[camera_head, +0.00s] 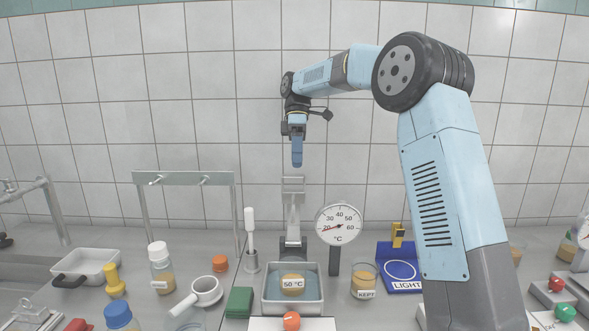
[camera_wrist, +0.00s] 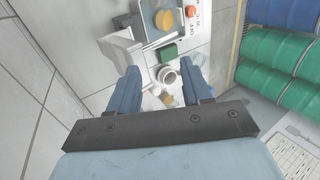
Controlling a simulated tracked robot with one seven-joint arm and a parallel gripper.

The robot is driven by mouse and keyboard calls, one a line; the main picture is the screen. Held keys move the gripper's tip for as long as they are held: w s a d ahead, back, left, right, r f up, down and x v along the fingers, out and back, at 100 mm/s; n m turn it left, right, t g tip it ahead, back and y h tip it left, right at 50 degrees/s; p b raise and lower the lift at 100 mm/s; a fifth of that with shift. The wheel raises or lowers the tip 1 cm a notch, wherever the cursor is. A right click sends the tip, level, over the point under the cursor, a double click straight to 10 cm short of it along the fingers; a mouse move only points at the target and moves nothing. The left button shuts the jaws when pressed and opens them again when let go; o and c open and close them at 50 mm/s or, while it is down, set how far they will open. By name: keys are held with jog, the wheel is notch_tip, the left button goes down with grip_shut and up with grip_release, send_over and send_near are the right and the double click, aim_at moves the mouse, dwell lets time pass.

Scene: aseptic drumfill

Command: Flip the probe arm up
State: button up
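A pale metal arm, which looks like the probe arm (camera_head: 293,207), stands behind the metal tray (camera_head: 267,300) in the head view. Its lower end is at a dark block. In the wrist view a pale metal piece (camera_wrist: 122,50), likely the same arm, lies beyond my left finger. The tray holds an amber jar (camera_head: 292,281) labelled 50 °C. A round dial (camera_head: 339,222) in °C stands to its right. My gripper (camera_head: 297,163) hangs above the metal arm, pointing down. In the wrist view its two fingers (camera_wrist: 161,88) are apart with nothing held between them.
A green block (camera_head: 239,302), a white cup (camera_head: 206,290) and a capped bottle (camera_head: 161,266) stand left of the tray. A jar (camera_head: 364,280) labelled KEPT and a blue LIGHT stand (camera_head: 403,274) are at right. A metal rail (camera_head: 185,179) rises at back left. A tiled wall closes the back.

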jog(key=s+d+r, duration=0.2)
jog(key=s+r, duration=0.4)
jog(key=s, duration=0.5)
jog(key=shift+d+r, duration=0.25)
jog(key=s+d+f+m+t, duration=0.3)
jog(key=s+d+m, duration=0.2)
jog(key=s, duration=0.3)
jog(key=s+d+f+m+t, duration=0.3)
jog(key=s+d+m+t, duration=0.1)
jog(key=s, duration=0.4)
jog(key=s+d+f+m+t, duration=0.4)
jog(key=s+d+m, duration=0.2)
jog(key=s+m, duration=0.2)
jog(key=shift+s+d, duration=0.15)
jog(key=shift+s, duration=0.3)
jog(key=shift+c, duration=0.3)
